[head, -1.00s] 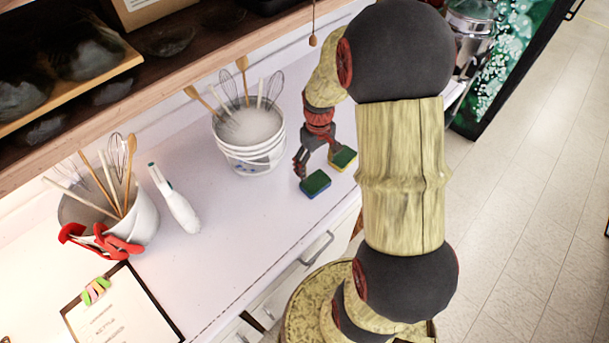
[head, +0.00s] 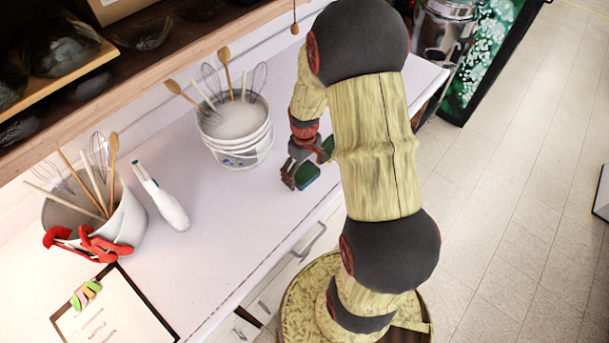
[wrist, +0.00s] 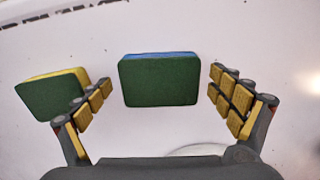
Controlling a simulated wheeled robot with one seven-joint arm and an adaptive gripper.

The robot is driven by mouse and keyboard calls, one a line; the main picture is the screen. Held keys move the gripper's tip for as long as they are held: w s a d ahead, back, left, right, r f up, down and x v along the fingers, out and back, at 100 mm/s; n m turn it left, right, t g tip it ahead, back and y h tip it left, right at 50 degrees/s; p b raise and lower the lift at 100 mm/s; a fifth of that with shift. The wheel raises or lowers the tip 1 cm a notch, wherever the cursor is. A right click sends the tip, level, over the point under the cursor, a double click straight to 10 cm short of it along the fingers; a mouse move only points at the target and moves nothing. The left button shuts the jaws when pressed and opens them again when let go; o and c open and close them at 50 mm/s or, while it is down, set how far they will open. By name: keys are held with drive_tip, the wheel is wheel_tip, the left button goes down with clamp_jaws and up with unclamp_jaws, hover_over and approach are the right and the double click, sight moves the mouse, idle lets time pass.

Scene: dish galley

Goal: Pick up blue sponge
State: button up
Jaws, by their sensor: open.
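The blue sponge (wrist: 158,80) has a green top and a blue edge. It lies flat on the white counter and sits between the two spread fingers of my gripper (wrist: 160,88) in the wrist view, with gaps on both sides. In the head view the blue sponge (head: 307,174) is partly hidden by my gripper (head: 296,175), which is low over the counter beside it. A second sponge (wrist: 48,97), green with a yellow edge, lies to the left in the wrist view, close to my left finger. In the head view it is mostly hidden behind my arm.
A white bucket (head: 240,150) with whisks and wooden spoons stands left of my gripper. Another utensil bucket (head: 128,218) with red items, a white-handled brush (head: 165,202) and a clipboard (head: 115,312) are farther left. A shelf (head: 150,60) overhangs the counter's back.

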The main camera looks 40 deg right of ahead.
sight(305, 172)
drive_tip(key=shift+r, duration=0.1)
drive_tip(key=shift+c, duration=0.4)
drive_tip(key=c, duration=0.7)
drive_tip(key=shift+c, duration=0.2)
drive_tip(key=shift+r, duration=0.5)
wheel_tip(305, 172, up, 2)
drive_tip(key=shift+r+p, duration=0.1)
drive_tip(key=shift+p, duration=0.3)
drive_tip(key=s+a+r+p, duration=0.1)
drive_tip(key=s+a+r, duration=0.1)
drive_tip(key=s+r, duration=0.3)
drive_tip(key=s+a+r+p, duration=0.1)
drive_tip(key=s+r, duration=0.3)
drive_tip(key=s, duration=0.4)
drive_tip(key=shift+s+a+r, duration=0.15)
drive_tip(key=shift+a+r, duration=0.25)
drive_tip(key=shift+a, duration=0.4)
